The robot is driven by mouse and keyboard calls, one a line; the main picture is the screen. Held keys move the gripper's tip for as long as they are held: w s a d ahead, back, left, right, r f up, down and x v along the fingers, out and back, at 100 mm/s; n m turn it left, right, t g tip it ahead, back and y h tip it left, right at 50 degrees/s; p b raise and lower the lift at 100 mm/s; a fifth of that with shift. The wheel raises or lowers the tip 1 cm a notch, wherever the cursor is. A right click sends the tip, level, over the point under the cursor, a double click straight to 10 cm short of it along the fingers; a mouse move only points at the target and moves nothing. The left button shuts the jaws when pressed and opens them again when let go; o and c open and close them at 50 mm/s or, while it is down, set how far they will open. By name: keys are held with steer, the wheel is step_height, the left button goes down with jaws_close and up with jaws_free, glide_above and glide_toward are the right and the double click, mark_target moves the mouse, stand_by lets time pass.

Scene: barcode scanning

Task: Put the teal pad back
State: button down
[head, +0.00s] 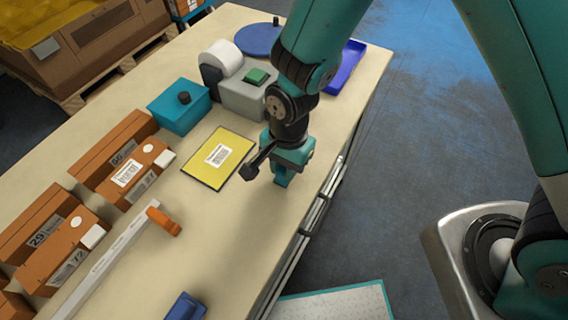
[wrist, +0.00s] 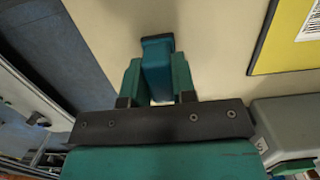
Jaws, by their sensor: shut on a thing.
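My gripper (head: 284,166) points down over the right side of the table, near its edge. In the wrist view its two teal fingers (wrist: 157,82) are closed on the sides of a narrow, darker teal block, which I take to be the teal pad (wrist: 157,58). The pad also shows below the fingers in the head view (head: 281,178). Its far end sticks out past the fingertips, over bare tabletop. I cannot tell whether it touches the table.
A yellow sheet with a barcode label (head: 219,157) lies left of my gripper. Behind are a teal box with a black knob (head: 179,106), a grey label machine (head: 243,97) and a blue tray (head: 344,68). Orange boxes (head: 132,172) line the left. The front tabletop (head: 225,245) is mostly clear.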

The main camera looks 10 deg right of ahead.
steer(key=c, duration=0.9)
jaws_free()
steer(key=shift+c, duration=0.2)
step_height(320, 180, up, 12)
steer(key=w+d+b, duration=0.1)
steer(key=s+d+r+n+y, duration=0.1)
steer(key=s+d+r+n, duration=0.3)
steer(key=s+r+n, duration=0.1)
steer(key=s+d+r+n+t+y, duration=0.1)
steer(key=s+d+r+n+y, duration=0.1)
steer(key=s+d+r+n, duration=0.2)
step_height(320, 180, up, 4)
steer(key=s+n, duration=0.2)
steer(key=n, duration=0.3)
steer(key=shift+d+r+n, duration=0.2)
steer(key=shift+d+n, duration=0.2)
steer(key=shift+s, duration=0.1)
